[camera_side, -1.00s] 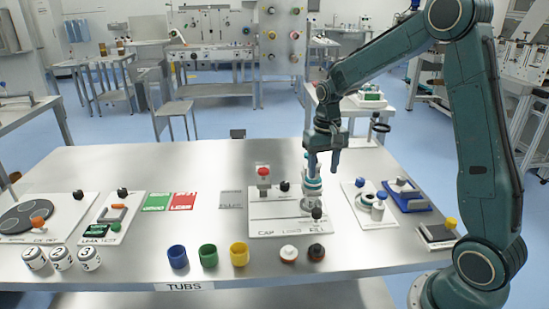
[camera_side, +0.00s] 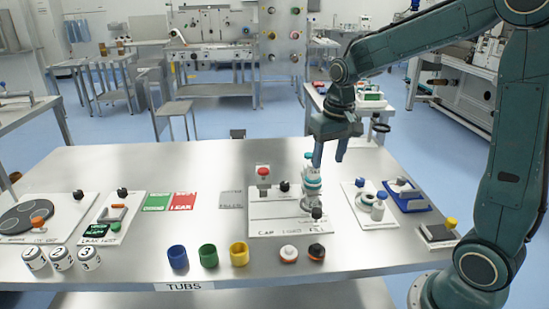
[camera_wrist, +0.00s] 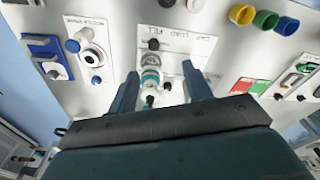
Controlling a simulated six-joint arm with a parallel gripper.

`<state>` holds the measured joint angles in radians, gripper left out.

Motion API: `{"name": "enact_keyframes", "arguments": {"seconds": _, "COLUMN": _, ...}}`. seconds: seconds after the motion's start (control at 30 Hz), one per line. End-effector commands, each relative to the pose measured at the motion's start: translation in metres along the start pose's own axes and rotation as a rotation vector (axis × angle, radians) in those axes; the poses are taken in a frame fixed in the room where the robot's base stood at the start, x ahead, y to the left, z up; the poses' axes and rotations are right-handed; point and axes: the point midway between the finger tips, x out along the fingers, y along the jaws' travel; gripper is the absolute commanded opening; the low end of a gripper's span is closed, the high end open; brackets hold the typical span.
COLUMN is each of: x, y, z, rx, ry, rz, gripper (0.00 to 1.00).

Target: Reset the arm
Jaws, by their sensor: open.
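My gripper (camera_side: 329,160) is raised above the back right of the steel table, open, with nothing between its fingers. It also shows in the wrist view (camera_wrist: 160,84), with its two blue fingers spread apart. Below and just left of it stands a white and teal fixture (camera_side: 311,182) on the white cap, load and fill board (camera_side: 265,219). In the wrist view this fixture (camera_wrist: 151,78) appears between the fingers, farther away and apart from them.
Blue (camera_side: 178,257), green (camera_side: 208,256) and yellow (camera_side: 239,254) tubs stand along the table's front. Numbered white jars (camera_side: 62,258) are at front left. A white board (camera_side: 365,203) and a blue fixture (camera_side: 408,196) lie to the right. The table's back left (camera_side: 120,165) is clear.

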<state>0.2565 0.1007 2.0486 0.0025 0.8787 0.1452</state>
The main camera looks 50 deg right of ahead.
Motion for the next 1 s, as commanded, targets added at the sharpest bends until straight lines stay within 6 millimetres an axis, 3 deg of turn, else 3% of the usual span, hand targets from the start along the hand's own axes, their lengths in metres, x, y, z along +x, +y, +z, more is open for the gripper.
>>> {"name": "enact_keyframes", "arguments": {"seconds": 0.2, "x": -0.035, "y": -0.012, "z": 0.035, "rx": -0.079, "ry": 0.076, "rz": -0.018, "gripper": 0.5}}
{"name": "enact_keyframes", "arguments": {"seconds": 0.5, "x": -0.069, "y": -0.021, "z": 0.086, "rx": -0.184, "ry": 0.173, "rz": -0.045, "gripper": 0.5}}
{"name": "enact_keyframes", "arguments": {"seconds": 1.0, "x": -0.09, "y": -0.021, "z": 0.169, "rx": -0.349, "ry": 0.331, "rz": -0.093, "gripper": 0.5}}
